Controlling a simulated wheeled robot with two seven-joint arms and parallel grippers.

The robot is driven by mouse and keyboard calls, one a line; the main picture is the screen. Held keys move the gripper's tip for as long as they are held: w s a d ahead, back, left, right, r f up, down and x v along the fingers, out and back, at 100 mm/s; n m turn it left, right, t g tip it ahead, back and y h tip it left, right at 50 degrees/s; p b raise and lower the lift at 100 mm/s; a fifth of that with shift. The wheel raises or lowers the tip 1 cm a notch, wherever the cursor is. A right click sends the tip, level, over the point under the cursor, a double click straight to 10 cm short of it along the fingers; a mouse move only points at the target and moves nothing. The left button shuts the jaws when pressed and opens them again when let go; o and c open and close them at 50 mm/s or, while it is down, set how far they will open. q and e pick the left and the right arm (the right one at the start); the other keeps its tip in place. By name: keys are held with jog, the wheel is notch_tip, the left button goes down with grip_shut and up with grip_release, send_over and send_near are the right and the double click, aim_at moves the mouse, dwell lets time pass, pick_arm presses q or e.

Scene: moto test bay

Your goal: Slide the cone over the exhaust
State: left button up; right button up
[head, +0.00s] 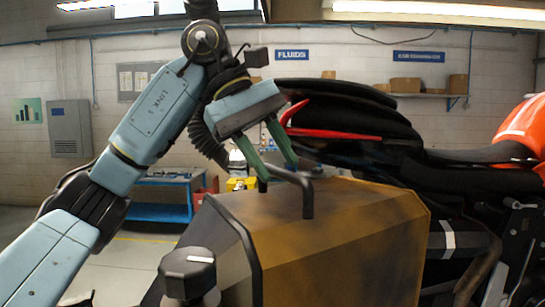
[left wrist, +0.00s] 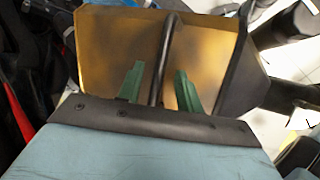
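The cone (head: 330,240) is a large, faceted, yellow-brown hood with dark edges and a black bar handle (head: 307,195) on top. It fills the lower middle of the head view and also shows in the left wrist view (left wrist: 205,50). My left gripper (head: 277,176) is at the handle, pointing down. In the left wrist view its green fingers (left wrist: 159,80) stand apart, one on each side of the handle, with gaps visible. A dark tube with a pale band (head: 465,240), possibly the exhaust, shows right of the cone, partly hidden. My right gripper is not in view.
A motorcycle with a black seat (head: 350,115) and orange bodywork (head: 522,135) stands behind and to the right, close to the cone. A black knob (head: 187,273) is at the front left. A blue workbench (head: 160,195) stands near the back wall.

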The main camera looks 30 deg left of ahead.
pick_arm(q)
jog(key=shift+f, duration=0.1)
jog(key=shift+c, duration=0.4)
grip_shut()
jog(key=shift+d, duration=0.15)
